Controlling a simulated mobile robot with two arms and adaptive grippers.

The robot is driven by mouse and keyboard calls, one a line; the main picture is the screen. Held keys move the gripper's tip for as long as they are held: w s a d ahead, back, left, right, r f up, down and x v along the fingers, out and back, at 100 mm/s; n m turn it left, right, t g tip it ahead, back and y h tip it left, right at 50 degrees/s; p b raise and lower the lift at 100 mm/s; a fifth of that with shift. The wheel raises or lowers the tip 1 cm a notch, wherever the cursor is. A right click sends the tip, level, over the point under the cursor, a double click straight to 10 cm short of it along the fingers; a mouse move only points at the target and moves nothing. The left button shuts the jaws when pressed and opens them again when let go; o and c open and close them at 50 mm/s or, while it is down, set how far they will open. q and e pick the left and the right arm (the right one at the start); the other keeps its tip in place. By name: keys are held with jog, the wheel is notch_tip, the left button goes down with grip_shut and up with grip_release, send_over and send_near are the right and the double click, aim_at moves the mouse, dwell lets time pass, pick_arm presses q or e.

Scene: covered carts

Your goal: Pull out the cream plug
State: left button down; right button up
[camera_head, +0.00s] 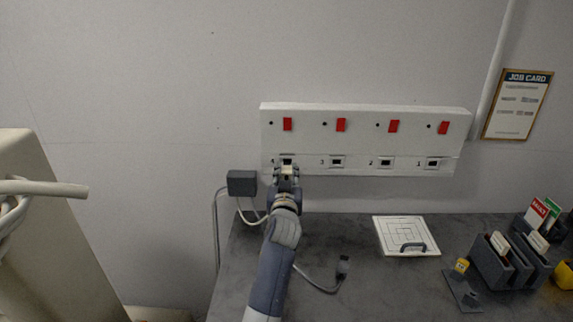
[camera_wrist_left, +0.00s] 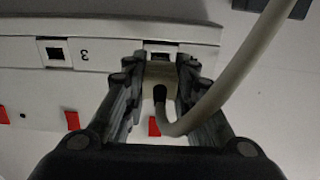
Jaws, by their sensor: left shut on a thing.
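The cream plug (camera_wrist_left: 159,73) is between the fingers of my left gripper (camera_wrist_left: 160,85) in the left wrist view, with a thick pale cable curving away from it. My left gripper (camera_head: 286,172) is shut on the plug in front of the leftmost socket of the white wall panel (camera_head: 365,115). A dark part of that socket (camera_head: 287,161) shows just above the fingers. I cannot tell whether the plug's front end is still inside the socket. My right gripper is not in view.
Several sockets and red switches line the panel. A grey box (camera_head: 242,183) with cables is on the wall. A grey cable end (camera_head: 343,265), a white handled cover (camera_head: 406,237) and grey card holders (camera_head: 497,262) are on the dark tabletop (camera_head: 365,295).

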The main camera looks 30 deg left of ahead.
pick_arm(q)
jog(key=shift+p+v, duration=0.3)
jog(key=shift+v, duration=0.75)
